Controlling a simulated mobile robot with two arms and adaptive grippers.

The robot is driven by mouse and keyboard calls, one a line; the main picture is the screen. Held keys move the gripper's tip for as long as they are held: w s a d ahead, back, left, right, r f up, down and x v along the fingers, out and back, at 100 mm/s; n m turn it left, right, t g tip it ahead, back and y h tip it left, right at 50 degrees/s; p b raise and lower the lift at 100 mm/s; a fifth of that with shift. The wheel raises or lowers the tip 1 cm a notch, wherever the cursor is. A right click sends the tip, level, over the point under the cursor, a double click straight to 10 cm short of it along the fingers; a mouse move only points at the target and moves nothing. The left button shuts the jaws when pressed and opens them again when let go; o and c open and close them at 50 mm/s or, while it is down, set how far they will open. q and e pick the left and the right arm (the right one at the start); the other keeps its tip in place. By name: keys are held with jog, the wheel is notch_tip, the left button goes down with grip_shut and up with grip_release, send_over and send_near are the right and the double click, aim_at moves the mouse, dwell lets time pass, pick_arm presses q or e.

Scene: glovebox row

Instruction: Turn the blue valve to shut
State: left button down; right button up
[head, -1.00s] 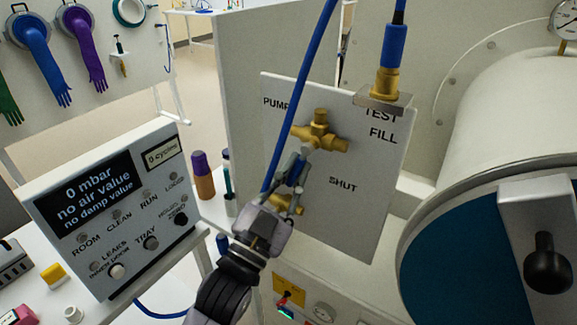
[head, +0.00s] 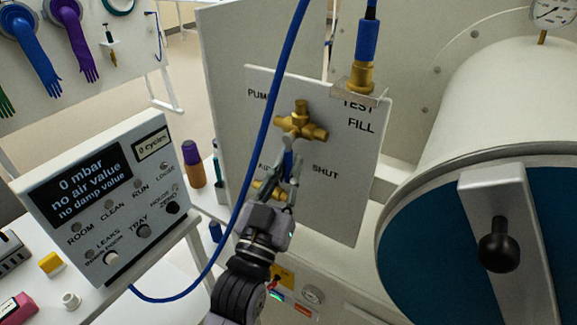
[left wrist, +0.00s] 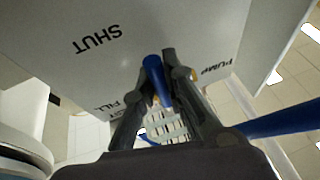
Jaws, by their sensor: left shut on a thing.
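The blue valve's handle (head: 288,164) hangs below a brass valve body (head: 301,122) on a white upright panel (head: 350,205). My left gripper (head: 290,160) comes up from below, and its fingers are closed around the blue handle. The handle also shows between the fingers in the left wrist view (left wrist: 157,80). The panel carries the words PUMP at upper left, TEST FILL at upper right and SHUT at lower right. The handle points down, left of the SHUT word. The fingers partly hide the handle. My right gripper is not in view.
A second brass fitting (head: 268,189) sits low on the panel behind my gripper. A blue hose (head: 262,130) runs down in front of the panel. A control box (head: 100,200) stands left, and a large round chamber door (head: 430,240) stands close on the right.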

pick_arm(q)
jog(key=c, duration=1.6)
grip_release()
jog(key=shift+c, duration=0.2)
jog(key=v, duration=1.2)
